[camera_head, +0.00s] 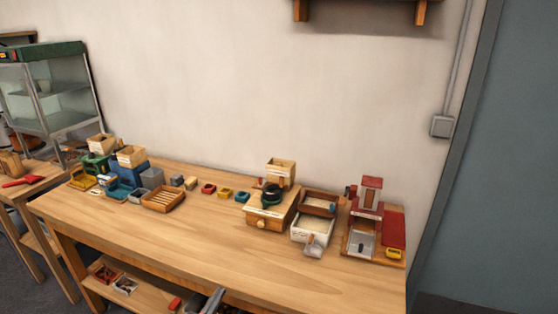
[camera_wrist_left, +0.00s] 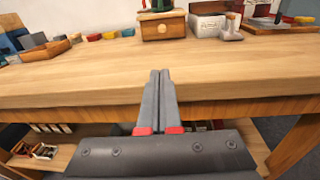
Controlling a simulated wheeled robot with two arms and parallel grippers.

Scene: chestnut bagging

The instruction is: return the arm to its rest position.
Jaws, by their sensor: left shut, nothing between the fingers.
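My left gripper (camera_wrist_left: 160,75) shows in the left wrist view with its two grey fingers pressed together and nothing between them. Its tips are in front of the front edge of the wooden table (camera_wrist_left: 85,80). In the head view, part of my left gripper (camera_head: 213,298) shows at the bottom edge, low in front of the table (camera_head: 160,240), apart from everything on it. My right gripper is in neither view.
Along the table's back stand a slatted wooden tray (camera_head: 163,199), a wooden drawer box (camera_head: 262,222), a white bin (camera_head: 298,232) and a red-and-wood station (camera_head: 368,215). The table's front strip is clear. A lower shelf (camera_head: 150,297) holds small trays. A glass cabinet (camera_head: 50,90) stands left.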

